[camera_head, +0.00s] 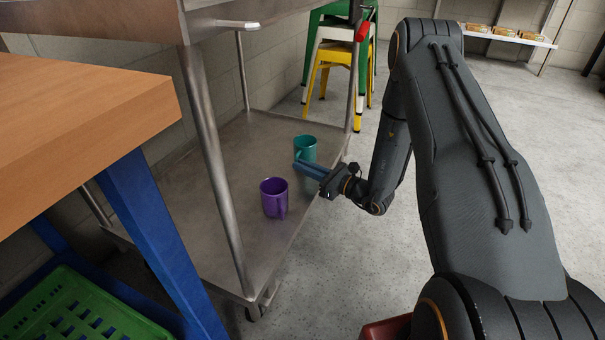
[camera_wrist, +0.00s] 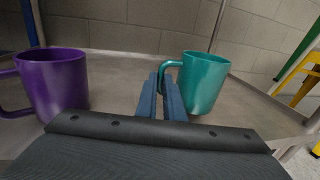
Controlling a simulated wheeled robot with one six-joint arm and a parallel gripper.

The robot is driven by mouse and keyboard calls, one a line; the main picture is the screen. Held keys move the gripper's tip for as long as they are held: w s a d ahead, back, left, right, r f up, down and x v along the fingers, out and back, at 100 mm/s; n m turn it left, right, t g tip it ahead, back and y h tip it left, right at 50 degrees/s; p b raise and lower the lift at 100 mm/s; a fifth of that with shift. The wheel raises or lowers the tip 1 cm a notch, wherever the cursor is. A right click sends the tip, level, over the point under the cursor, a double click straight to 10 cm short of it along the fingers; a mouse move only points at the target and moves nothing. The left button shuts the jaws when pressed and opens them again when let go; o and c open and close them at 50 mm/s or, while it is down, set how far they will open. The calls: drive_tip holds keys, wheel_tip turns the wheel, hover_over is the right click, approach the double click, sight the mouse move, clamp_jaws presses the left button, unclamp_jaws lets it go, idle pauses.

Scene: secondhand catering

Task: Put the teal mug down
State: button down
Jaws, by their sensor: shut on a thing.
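The teal mug (camera_head: 306,148) is upright over the lower steel shelf (camera_head: 215,160) of the cart, at my gripper's fingertips. In the wrist view the teal mug (camera_wrist: 203,84) is just right of the fingers, with its handle pointing left to them. My gripper (camera_head: 297,166) has its blue fingers close together, shut on the mug's handle; in the wrist view the fingers (camera_wrist: 166,82) run up to it. The mug's base looks at or very near the shelf surface; I cannot tell whether it touches.
A purple mug (camera_head: 274,197) stands upright on the same shelf, nearer and left of my gripper; it also shows in the wrist view (camera_wrist: 54,84). Steel posts (camera_head: 212,150) frame the shelf. A wooden-topped table (camera_head: 80,115) and green crate (camera_head: 75,310) are at left; stools (camera_head: 335,65) stand behind.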

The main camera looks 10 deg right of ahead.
drive_tip(key=shift+f, duration=0.8)
drive_tip(key=shift+r, duration=0.1)
drive_tip(key=c, duration=2.3)
unclamp_jaws()
drive_tip(key=shift+f, duration=0.2)
drive_tip(key=o, duration=0.4)
drive_tip(key=shift+o, duration=0.2)
drive_tip(key=shift+r, duration=0.1)
